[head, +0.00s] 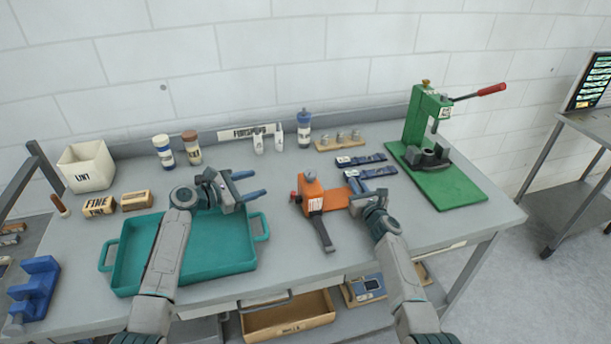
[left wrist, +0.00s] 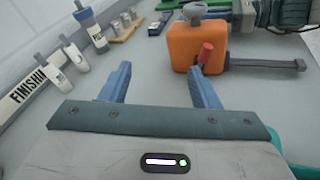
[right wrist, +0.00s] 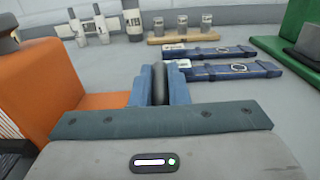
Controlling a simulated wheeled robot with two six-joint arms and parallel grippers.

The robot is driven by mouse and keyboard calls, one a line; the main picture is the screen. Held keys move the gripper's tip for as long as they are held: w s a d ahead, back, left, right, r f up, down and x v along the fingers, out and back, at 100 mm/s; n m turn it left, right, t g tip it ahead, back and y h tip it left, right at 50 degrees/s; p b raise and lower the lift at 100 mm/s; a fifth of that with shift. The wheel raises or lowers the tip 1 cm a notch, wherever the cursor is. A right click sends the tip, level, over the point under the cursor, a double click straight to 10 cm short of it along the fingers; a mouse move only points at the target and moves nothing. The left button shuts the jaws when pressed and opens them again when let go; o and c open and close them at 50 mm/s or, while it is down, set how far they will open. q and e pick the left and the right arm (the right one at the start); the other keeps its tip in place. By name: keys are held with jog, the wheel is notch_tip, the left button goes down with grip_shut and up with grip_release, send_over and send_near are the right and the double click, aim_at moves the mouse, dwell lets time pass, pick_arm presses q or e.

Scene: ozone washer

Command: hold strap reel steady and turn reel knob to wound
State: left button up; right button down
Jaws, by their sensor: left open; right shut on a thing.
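The orange strap reel (head: 313,195) stands on the grey bench, with a dark strap (head: 323,235) reaching toward the front edge. Its red knob (left wrist: 206,53) is on the side facing my left gripper; it also shows in the head view (head: 293,196). My left gripper (head: 256,183) is open and empty, to the left of the reel and apart from the knob. My right gripper (right wrist: 159,78) is at the reel's right end, shut on a dark upright part beside the orange body (right wrist: 50,80). How much of that part is held is hidden by the fingers.
A teal tray (head: 125,265) lies under my left arm. A green press (head: 440,180) stands at the right. Blue straps (head: 362,160), a wooden rack (head: 340,145) and bottles (head: 304,125) are behind the reel. The bench between left gripper and reel is clear.

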aim_at(305, 175)
pick_arm(q)
jog(key=w+d+h, duration=0.1)
jog(key=d, duration=0.4)
jog(key=w+d+n+h, duration=0.1)
jog(key=d, duration=0.4)
jog(key=w+d+n+h, duration=0.1)
jog(key=d, duration=0.4)
jog(key=shift+w+d+r, duration=0.15)
jog(key=shift+w+r, duration=0.25)
jog(key=shift+g, duration=0.4)
jog(key=c, duration=1)
